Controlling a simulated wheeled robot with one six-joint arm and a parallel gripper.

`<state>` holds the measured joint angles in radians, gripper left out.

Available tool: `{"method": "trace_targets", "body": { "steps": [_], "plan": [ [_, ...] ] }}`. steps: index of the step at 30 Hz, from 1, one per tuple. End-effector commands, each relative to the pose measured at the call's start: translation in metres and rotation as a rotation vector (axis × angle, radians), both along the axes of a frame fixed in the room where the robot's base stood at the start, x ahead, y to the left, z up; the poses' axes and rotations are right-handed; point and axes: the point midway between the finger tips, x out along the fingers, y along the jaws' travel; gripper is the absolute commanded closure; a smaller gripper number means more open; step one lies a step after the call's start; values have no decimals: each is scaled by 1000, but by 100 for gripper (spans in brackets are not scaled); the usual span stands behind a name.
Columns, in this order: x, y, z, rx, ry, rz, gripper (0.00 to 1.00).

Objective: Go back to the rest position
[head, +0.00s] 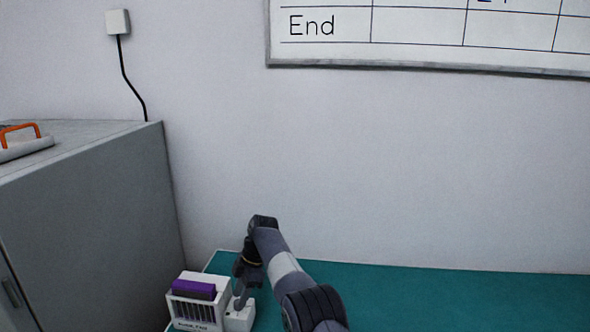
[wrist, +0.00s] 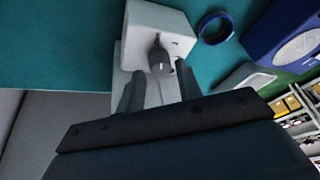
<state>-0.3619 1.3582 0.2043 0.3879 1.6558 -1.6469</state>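My gripper (head: 241,298) is at the lower left of the head view, pointing down over the white block at the right side of a white rack device (head: 196,318). A purple piece (head: 194,289) sits in the top of the device. In the wrist view my gripper (wrist: 158,84) has its two dark fingers apart. A dark grey knob (wrist: 161,62) on the white block (wrist: 158,22) shows between and just beyond the fingertips. I cannot tell whether the fingers touch it.
The device stands on a teal bench mat (head: 450,298) beside a grey cabinet (head: 95,215). The mat to the right of my arm is clear. The wrist view shows a blue ring (wrist: 215,27) and a blue object (wrist: 285,35). A whiteboard (head: 430,28) hangs on the wall.

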Motion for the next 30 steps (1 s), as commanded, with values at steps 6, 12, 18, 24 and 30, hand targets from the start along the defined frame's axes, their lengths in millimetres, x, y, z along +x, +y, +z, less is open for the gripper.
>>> {"method": "trace_targets", "body": {
  "steps": [6, 12, 18, 24, 30],
  "plan": [
    [-4, 6, -17, 0, 0, -3, 66],
    [-4, 5, -17, 0, 1, -15, 66],
    [-4, 5, -16, 0, 1, -15, 66],
    [-2, 3, -9, 0, 0, -2, 66],
    [5, -7, 19, 1, -2, -1, 66]
  ]
}}
